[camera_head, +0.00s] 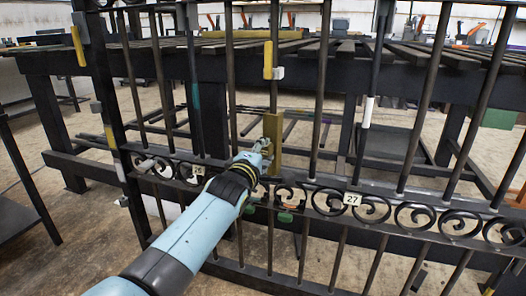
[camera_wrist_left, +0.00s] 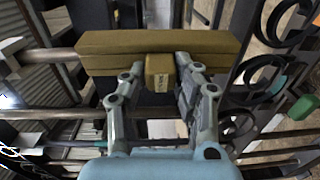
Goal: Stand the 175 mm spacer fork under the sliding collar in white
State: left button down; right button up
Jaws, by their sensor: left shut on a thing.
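My left gripper (camera_head: 262,150) is shut on an olive-brown spacer fork (camera_head: 274,128) at the gate, just above the scroll band. In the left wrist view the fork (camera_wrist_left: 215,45) is a long bar lying across the picture. Its short grip block (camera_wrist_left: 160,72) sits between the two fingers of the left gripper (camera_wrist_left: 162,80). Its size marking is too small to read. A white collar (camera_head: 369,112) sits on a gate bar to the right of the fork, above the scroll band. I cannot tell whether the fork touches a gate bar. My right gripper is not in view.
A yellow piece (camera_head: 268,60) with a grey block is on a bar above the fork. Another yellow piece (camera_head: 78,45) is at the left post. The scroll band carries a "27" plate (camera_head: 352,198). A slatted dark table (camera_head: 350,60) stands behind the gate.

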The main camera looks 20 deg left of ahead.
pick_arm(q)
jog(key=c, duration=0.9)
grip_release()
jog(key=shift+w+f, duration=0.15)
jog(key=shift+f, duration=0.2)
jog(key=shift+r+p, duration=0.35)
jog(key=shift+r, duration=0.15)
jog(key=s+p, duration=0.4)
jog(key=s, duration=1.2)
jog(key=shift+s+a+r+m+h+p, duration=0.4)
jog(key=shift+s+a+r+p, duration=0.9)
jog(key=shift+r, duration=2.55)
jog(key=shift+s+a+r+m+h+p, duration=0.15)
jog(key=shift+s+a+r+h+p, duration=1.1)
jog(key=shift+r, duration=2.65)
jog(key=shift+s+a+r+m+y+p, duration=0.2)
jog(key=shift+s+a+r+p, duration=0.5)
jog(key=shift+r+p, duration=2.15)
pick_arm(e)
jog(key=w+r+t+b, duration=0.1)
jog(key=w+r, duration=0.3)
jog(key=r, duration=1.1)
jog(key=shift+b, duration=0.55)
